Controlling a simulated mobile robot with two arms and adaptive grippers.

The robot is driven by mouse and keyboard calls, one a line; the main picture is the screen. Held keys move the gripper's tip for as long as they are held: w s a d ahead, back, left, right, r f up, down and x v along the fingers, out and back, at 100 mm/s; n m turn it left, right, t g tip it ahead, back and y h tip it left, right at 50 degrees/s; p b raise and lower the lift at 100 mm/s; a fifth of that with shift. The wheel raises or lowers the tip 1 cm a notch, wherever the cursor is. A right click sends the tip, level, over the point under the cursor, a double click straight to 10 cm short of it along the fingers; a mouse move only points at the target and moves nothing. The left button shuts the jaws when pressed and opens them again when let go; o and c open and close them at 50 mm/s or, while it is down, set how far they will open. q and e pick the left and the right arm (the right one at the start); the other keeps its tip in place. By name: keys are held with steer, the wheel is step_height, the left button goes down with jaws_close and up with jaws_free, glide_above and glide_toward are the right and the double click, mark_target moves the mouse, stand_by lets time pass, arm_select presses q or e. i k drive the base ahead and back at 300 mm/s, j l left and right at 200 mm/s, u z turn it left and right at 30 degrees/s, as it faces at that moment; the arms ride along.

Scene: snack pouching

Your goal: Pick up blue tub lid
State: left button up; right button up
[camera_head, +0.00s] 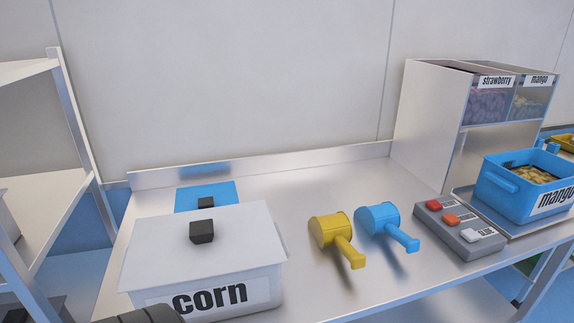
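The blue tub lid (222,191) is a flat blue panel at the back left of the metal table. A dark knob (205,202) stands on it. Its front part is hidden behind the white lid of the corn tub, and I cannot tell what is under it. The open blue tub (498,199), labelled mango, stands at the right with yellowish pieces inside. Neither gripper's fingers show. A dark, rounded shape at the bottom left edge may be part of my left arm.
The white corn tub (269,285) with its knobbed lid stands in front of the blue lid. A yellow scoop (325,230), a blue scoop (379,219) and a grey button box (460,233) lie to the right. The table's back middle (290,184) is clear. A shelf rack stands left.

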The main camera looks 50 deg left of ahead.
mark_target(193, 199)
steer(key=u, duration=2.15)
steer(key=k+z, duration=0.2)
steer(key=k+l, duration=0.05)
